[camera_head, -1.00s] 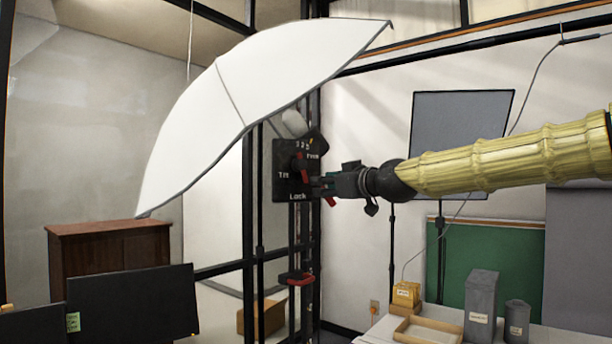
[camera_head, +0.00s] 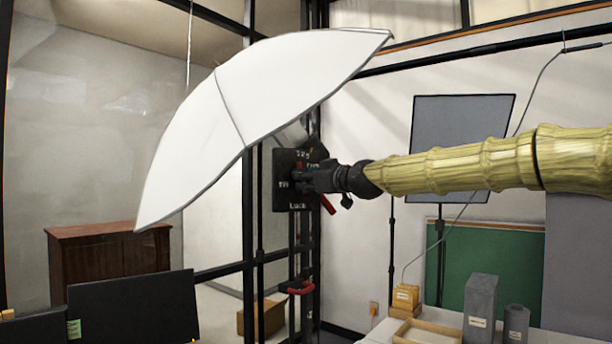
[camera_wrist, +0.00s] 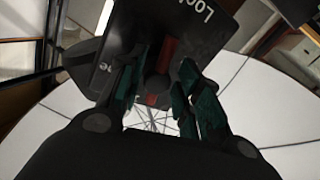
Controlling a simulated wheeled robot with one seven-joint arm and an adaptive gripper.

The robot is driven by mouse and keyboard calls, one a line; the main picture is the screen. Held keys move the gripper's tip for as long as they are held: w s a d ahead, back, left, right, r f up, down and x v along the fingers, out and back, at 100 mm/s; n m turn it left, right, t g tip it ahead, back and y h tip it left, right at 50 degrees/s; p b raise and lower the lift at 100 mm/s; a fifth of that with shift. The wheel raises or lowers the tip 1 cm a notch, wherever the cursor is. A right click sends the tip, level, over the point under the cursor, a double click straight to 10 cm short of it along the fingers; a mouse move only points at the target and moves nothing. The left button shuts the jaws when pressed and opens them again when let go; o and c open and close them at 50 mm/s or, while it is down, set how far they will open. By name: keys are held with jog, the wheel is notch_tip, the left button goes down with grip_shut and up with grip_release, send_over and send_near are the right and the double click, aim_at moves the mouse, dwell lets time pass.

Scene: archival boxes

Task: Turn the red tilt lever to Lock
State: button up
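A dark panel (camera_head: 281,199) with white lettering stands on the black column beneath the white umbrella. Its words include Tilt at the left and Lock at the bottom. My gripper (camera_head: 309,179) is up against the panel's face and hides much of its middle. In the wrist view, the red lever (camera_wrist: 166,55) lies between my two green-padded fingers (camera_wrist: 155,92). The fingers stand apart on either side of it, and I cannot tell whether either touches it. The Lock end of the panel shows at the top of the wrist view (camera_wrist: 208,42).
The white umbrella (camera_head: 255,85) spreads just above and left of the panel. Another red handle (camera_head: 327,204) shows below my gripper, and a red clamp (camera_head: 298,288) sits lower on the column. A table (camera_head: 455,318) with grey boxes stands at the lower right.

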jog(key=shift+w+a, duration=0.45)
jog(key=shift+w, duration=0.15)
grip_shut()
jog(key=shift+f+m+b, duration=0.35)
jog(key=shift+m+b, duration=0.45)
jog(key=shift+s+a+r+m+t+b, duration=0.15)
jog(key=shift+m+t+b, duration=0.25)
jog(key=shift+m, duration=0.4)
grip_release()
jog(key=shift+a+r, duration=0.1)
